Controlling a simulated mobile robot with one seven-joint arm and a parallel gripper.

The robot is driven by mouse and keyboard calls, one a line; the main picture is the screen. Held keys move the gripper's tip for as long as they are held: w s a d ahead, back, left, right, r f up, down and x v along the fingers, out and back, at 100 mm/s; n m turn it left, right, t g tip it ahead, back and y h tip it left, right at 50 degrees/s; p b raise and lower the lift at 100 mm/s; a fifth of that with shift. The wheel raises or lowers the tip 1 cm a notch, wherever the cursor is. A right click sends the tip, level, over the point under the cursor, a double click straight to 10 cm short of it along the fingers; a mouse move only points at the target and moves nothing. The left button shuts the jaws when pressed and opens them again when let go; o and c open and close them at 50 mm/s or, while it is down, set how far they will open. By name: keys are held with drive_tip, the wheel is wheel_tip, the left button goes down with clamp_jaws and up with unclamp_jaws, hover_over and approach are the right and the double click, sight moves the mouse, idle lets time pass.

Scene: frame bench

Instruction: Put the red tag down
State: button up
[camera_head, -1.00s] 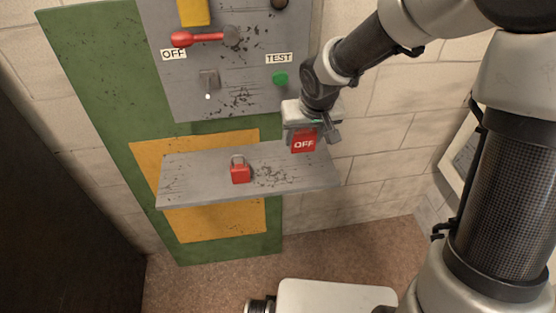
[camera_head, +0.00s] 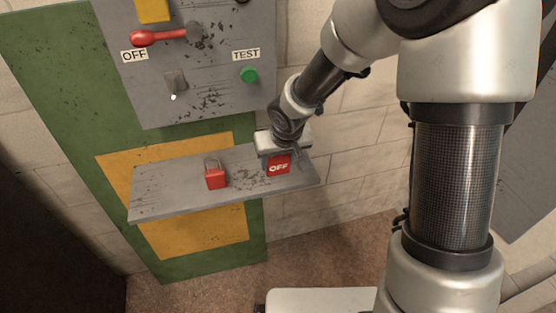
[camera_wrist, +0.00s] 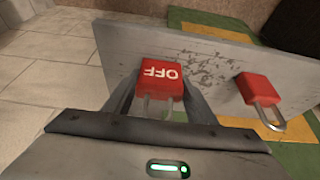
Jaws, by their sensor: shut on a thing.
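The red tag (camera_head: 278,165) has white OFF lettering and is held at the right end of the grey shelf (camera_head: 180,199). In the wrist view the tag (camera_wrist: 159,76) sits between both fingers, its lettering upside down, with a grey metal loop on the side towards the palm. My gripper (camera_head: 281,152) is shut on it from above. The tag's lower edge appears close to the shelf top; I cannot tell whether it touches.
A red padlock (camera_head: 215,177) stands on the shelf, left of the tag; it also shows in the wrist view (camera_wrist: 257,88). Behind is a grey panel with a red handle (camera_head: 148,38), a switch (camera_head: 175,84) and a green button (camera_head: 248,75). Bare shelf lies between tag and padlock.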

drive_tip(key=o, duration=1.1)
drive_tip(key=shift+f, duration=0.1)
drive_tip(key=shift+c, duration=0.2)
drive_tip(key=shift+r+p, duration=0.4)
drive_tip(key=shift+r, duration=0.1)
drive_tip(key=p+v, duration=0.4)
drive_tip(key=v, duration=0.7)
drive_tip(key=shift+s+p, duration=0.2)
drive_tip(key=shift+p, duration=0.15)
drive_tip(key=shift+d+r, duration=0.1)
drive_tip(key=shift+r, duration=0.05)
